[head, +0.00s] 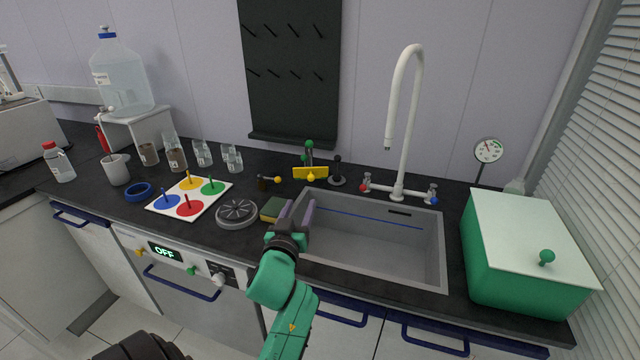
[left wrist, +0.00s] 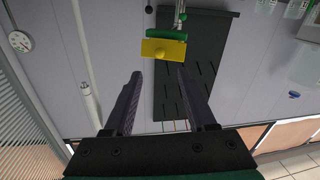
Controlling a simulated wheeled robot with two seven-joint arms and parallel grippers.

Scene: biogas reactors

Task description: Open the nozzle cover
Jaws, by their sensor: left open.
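A yellow plate (head: 311,173), which looks like the nozzle cover, sits on a small fixture with green knobs (head: 308,145) at the back of the counter, left of the sink. In the left wrist view the yellow plate (left wrist: 163,49) shows ahead of the fingers, below a green cylinder (left wrist: 165,35). My left gripper (head: 296,208) is over the sink's left edge, in front of the fixture and apart from it. In the left wrist view its fingers (left wrist: 160,80) are spread with nothing between them. Whether a nozzle lies behind the plate cannot be told. My right gripper is not in view.
A grey sink (head: 370,250) with a white tap (head: 397,130) is right of the gripper. A green box (head: 525,285) stands farther right. A black pegboard (head: 291,70) hangs behind the fixture.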

